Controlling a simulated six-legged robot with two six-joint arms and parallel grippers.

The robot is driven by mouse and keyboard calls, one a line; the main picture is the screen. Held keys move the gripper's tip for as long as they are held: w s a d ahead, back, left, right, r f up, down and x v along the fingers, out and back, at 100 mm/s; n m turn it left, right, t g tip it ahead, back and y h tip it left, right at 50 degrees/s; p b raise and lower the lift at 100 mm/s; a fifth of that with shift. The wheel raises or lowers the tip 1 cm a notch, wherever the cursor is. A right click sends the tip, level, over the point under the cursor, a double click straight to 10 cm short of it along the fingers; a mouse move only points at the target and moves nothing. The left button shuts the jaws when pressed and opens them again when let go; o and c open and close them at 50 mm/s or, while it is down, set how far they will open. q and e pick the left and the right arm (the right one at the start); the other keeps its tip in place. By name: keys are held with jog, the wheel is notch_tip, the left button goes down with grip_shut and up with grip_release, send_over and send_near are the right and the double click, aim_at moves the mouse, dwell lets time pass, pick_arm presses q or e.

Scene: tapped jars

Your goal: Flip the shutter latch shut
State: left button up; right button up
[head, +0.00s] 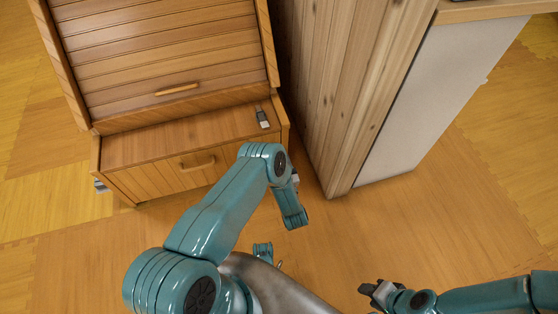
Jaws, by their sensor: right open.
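The slatted wooden shutter (160,52) covers the upper front of a wooden cabinet, with a light bar handle (177,89) near its bottom edge. A small dark and grey piece that looks like the latch (262,117) is on the ledge by the shutter's lower right corner. It points toward me; its exact position is too small to tell. My left arm bends in front of the cabinet, and its gripper (292,211) points down, below and right of the latch, apart from it. Its jaws are unclear. My right gripper (373,294) is open and empty, low over the floor, far from the latch.
Below the ledge (165,141) is a drawer with a wooden handle (197,162). A tall plank-sided cabinet with a pale panel (435,95) stands close on the right of the shutter cabinet. The tiled wooden floor (430,225) in front of it is clear.

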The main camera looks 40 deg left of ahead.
pick_arm(q)
jog(key=p+v, duration=0.3)
jog(key=v, duration=0.1)
jog(key=shift+s+p, duration=0.1)
jog(key=shift+p, duration=0.25)
dwell(0.6)
